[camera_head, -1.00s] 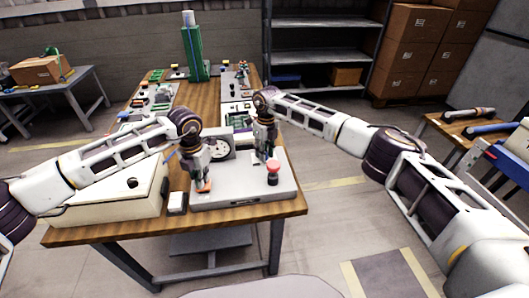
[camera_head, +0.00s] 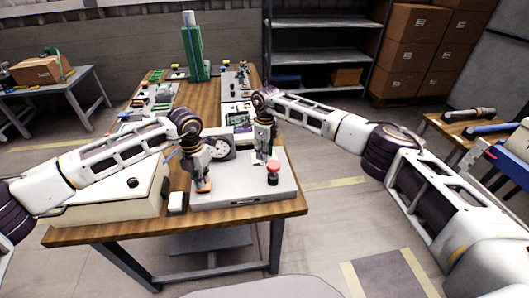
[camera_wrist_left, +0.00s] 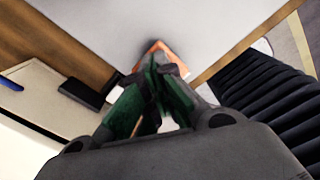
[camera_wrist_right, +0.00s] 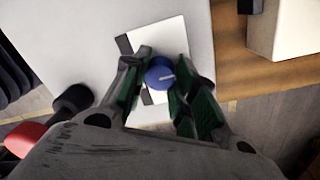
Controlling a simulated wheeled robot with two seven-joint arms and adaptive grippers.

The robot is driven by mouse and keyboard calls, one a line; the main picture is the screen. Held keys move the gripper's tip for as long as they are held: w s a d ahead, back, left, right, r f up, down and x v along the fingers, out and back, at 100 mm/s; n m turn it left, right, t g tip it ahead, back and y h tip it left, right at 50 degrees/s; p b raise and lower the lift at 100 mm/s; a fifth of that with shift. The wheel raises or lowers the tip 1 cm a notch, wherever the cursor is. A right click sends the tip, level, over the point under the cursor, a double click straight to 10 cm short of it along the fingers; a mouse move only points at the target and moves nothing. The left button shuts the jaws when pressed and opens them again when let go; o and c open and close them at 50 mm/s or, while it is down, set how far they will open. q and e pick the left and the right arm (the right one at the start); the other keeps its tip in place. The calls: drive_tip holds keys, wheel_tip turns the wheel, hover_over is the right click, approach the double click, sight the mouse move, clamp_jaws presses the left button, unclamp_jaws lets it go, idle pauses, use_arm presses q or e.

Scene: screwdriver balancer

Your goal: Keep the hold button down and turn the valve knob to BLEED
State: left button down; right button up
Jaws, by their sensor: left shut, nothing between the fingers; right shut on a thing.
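The grey control panel (camera_head: 245,195) lies on the near end of the wooden bench. My left gripper (camera_head: 203,187) is shut and empty, pointing down with its tips at the orange hold button (camera_wrist_left: 163,48). The tips hide part of the button, and I cannot tell how far it is pressed. My right gripper (camera_wrist_right: 160,82) is shut on the blue valve knob (camera_wrist_right: 160,72), with one finger on each side. The knob's white pointer line points right and slightly up in the right wrist view. It sits over a white plate (camera_wrist_right: 172,36) whose lettering is not readable.
A red mushroom button (camera_head: 273,167) stands on the panel, right of my right gripper; it also shows in the right wrist view (camera_wrist_right: 22,140). A round gauge (camera_head: 219,148) stands behind, between the grippers. A pale box (camera_head: 110,200) is left of the panel.

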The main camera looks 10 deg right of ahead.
drive_tip(key=o, duration=1.1)
drive_tip(key=shift+c, duration=0.2)
drive_tip(key=shift+r, duration=0.15)
wheel_tip(320, 180, up, 12)
drive_tip(key=shift+w+d, duration=0.15)
drive_tip(key=shift+w, duration=0.1)
use_arm(q)
drive_tip(key=shift+r, duration=0.1)
drive_tip(key=shift+r+p, duration=1.5)
drive_tip(key=shift+r, duration=1.9)
use_arm(e)
drive_tip(key=shift+r, duration=1.3)
